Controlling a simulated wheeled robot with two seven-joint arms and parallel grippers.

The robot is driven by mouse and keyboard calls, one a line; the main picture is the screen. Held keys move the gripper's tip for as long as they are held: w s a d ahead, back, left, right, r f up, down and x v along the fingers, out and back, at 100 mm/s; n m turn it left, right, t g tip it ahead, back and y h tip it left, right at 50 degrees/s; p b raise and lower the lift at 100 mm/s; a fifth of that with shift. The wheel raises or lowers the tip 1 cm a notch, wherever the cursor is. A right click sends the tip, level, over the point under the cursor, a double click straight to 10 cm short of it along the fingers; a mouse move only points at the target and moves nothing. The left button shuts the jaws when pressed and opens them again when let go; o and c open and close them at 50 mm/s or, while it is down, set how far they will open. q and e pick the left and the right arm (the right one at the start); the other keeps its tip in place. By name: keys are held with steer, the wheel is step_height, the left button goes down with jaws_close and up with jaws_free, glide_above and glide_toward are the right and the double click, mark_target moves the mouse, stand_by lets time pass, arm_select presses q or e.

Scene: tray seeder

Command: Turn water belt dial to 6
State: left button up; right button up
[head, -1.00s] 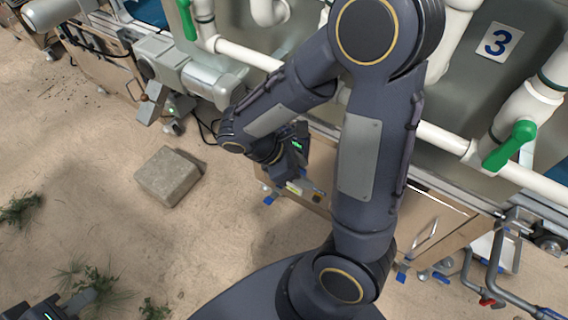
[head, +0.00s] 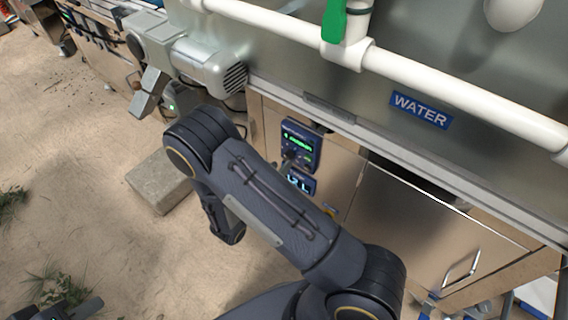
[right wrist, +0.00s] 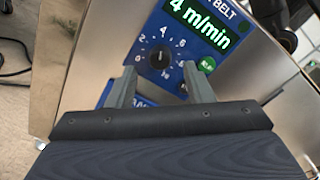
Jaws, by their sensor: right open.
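The blue belt control panel (head: 299,145) is on the front of the metal machine, with a lit green display. In the right wrist view the display (right wrist: 203,22) reads "4 m/min", and the label above is partly cut off at "BELT". Below it is a black round dial (right wrist: 160,57) with a numbered scale around it; its pointer is too small to read surely. My right gripper (right wrist: 159,70) is open, its fingers apart below and to either side of the dial, holding nothing. My left gripper (head: 72,306) is at the lower left, partly cut off, far from the panel.
A green button (right wrist: 207,64) is right of the dial. A second blue panel (head: 301,181) sits just below. A "WATER" sign (head: 421,109) and white pipe (head: 440,85) are above. A stone block (head: 158,183) lies on the floor behind my right arm.

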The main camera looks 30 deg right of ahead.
mark_target(286, 158)
steer(key=shift+x, duration=1.6)
steer(key=shift+c, duration=0.5)
steer(key=c, duration=0.9)
steer(key=shift+f+m+b, duration=0.1)
steer(key=shift+m+b, duration=0.2)
steer(key=shift+b, duration=0.05)
steer(key=m+b, duration=0.1)
steer(key=m, duration=0.3)
steer(key=shift+a+m, duration=0.1)
steer(key=shift+m, duration=0.2)
steer(key=m+b, duration=0.1)
steer(key=m, duration=0.4)
steer(key=shift+h+b, duration=0.3)
steer(key=shift+b, duration=0.1)
steer(key=shift+m, duration=0.4)
